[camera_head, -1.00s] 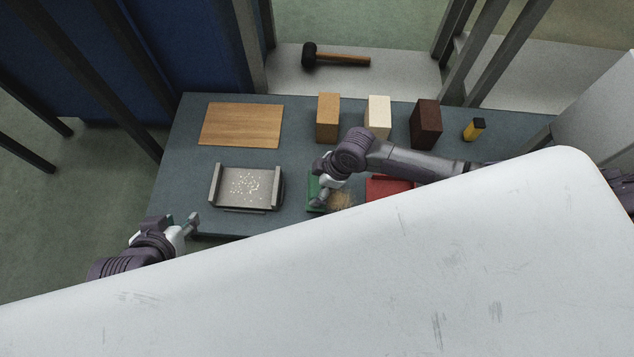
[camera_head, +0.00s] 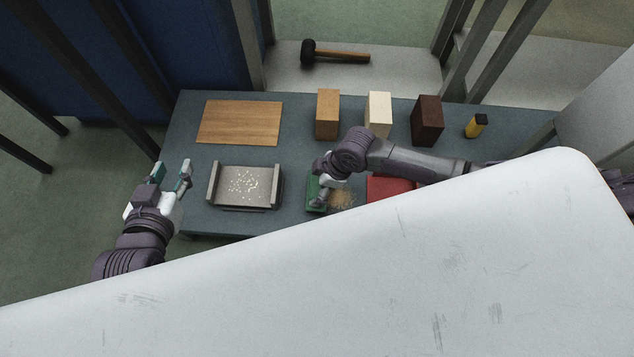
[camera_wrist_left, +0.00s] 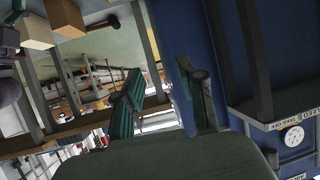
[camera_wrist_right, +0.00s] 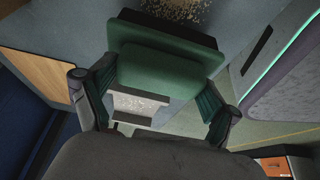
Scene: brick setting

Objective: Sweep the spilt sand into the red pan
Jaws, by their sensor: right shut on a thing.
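The spilt sand (camera_head: 341,199) lies in a small tan patch on the table, left of the red pan (camera_head: 391,188). The pan is partly hidden by my arm and the white panel in front. My right gripper (camera_head: 323,185) is shut on a green brush or block (camera_head: 313,195), just left of the sand; in the right wrist view the green tool (camera_wrist_right: 160,70) sits between the fingers, with the sand (camera_wrist_right: 175,10) beyond it. My left gripper (camera_head: 171,176) is open and empty, beyond the table's left edge. Its spread fingers show in the left wrist view (camera_wrist_left: 165,95).
A grey tray (camera_head: 213,183) with pale specks stands between the grippers. A wooden board (camera_head: 240,123), an orange-brown block (camera_head: 327,114), a cream block (camera_head: 378,115), a dark brown block (camera_head: 427,120) and a yellow-black item (camera_head: 476,125) line the back. A mallet (camera_head: 335,53) lies behind.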

